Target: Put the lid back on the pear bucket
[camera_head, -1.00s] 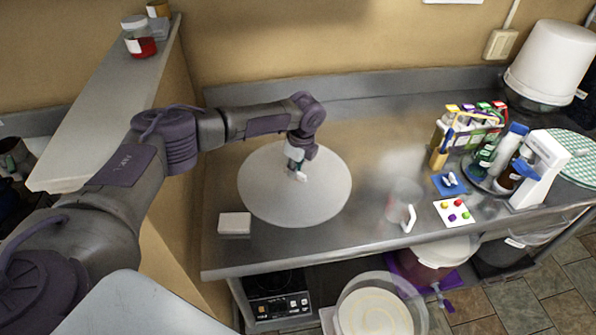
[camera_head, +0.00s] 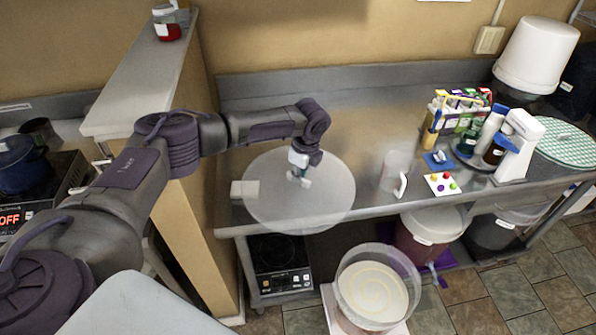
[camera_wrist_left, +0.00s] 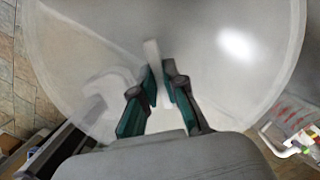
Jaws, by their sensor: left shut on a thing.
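A large round translucent lid (camera_head: 330,205) hangs level above the front of the steel counter, its near edge reaching past the counter's front edge. My left gripper (camera_head: 300,177) is shut on the lid's handle from above. In the left wrist view the lid (camera_wrist_left: 90,50) fills the frame, with the pale upright handle (camera_wrist_left: 153,65) between the fingertips (camera_wrist_left: 161,85). An open clear bucket (camera_head: 345,305) with pale yellowish contents stands low at the front, below and right of the lid. Its label is not readable, so I cannot confirm pear. My right gripper is not in view.
A clear jug (camera_head: 395,172), a card with coloured dots (camera_head: 441,185) and bottles stand to the right. A reddish bucket (camera_head: 428,235) is under the counter. A wooden partition (camera_head: 185,215) rises at left.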

